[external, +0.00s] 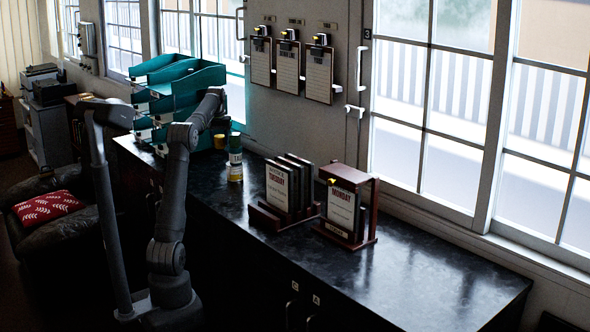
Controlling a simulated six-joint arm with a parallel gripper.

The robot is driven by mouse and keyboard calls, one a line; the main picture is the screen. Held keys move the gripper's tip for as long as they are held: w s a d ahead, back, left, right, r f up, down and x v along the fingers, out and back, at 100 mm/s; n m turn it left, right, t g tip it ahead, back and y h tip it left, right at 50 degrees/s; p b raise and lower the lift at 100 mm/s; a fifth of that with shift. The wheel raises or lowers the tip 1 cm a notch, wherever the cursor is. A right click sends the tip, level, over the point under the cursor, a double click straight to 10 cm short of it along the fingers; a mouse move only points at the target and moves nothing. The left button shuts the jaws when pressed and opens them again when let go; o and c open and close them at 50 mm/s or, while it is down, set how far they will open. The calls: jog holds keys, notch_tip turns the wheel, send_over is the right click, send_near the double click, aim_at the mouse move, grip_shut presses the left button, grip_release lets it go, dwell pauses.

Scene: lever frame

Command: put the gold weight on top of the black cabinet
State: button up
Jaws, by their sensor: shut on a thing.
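The gold weight (219,141) is a small yellow-gold piece at the far part of the black cabinet, just left of a green bottle. My gripper (221,127) is at the end of my arm, in front of the teal trays and directly over the gold weight. It is shut on the gold weight, though the fingers are small and dark here. I cannot tell whether the weight touches the surface below. The black cabinet (420,275) is long and low, with a glossy dark top and doors facing the front.
Teal stacked trays (200,80) stand behind my gripper. Two wooden stands with cards, one marked Tuesday (278,187) and one Monday (341,208), stand mid-cabinet. Clipboards (289,66) hang on the wall. The cabinet top's right end is clear.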

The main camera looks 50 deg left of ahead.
jog(key=s+a+f, duration=0.1)
jog(key=a+f, duration=0.1)
jog(key=a, duration=0.2)
jog(key=s+a+f, duration=0.2)
jog(key=a+f, duration=0.1)
jog(key=a, duration=0.1)
jog(key=s+a+f, duration=0.1)
jog(key=a+f, duration=0.1)
jog(key=a, duration=0.1)
jog(key=shift+s+a+f, duration=0.2)
jog(key=shift+s+a, duration=0.1)
jog(key=shift+a, duration=0.1)
jog(key=shift+f, duration=2.05)
jog(key=shift+f, duration=0.15)
jog(key=o, duration=1.2)
notch_tip(320, 180, up, 12)
jog(key=s+d, duration=0.1)
jog(key=shift+s, duration=0.15)
jog(key=shift+d, duration=0.1)
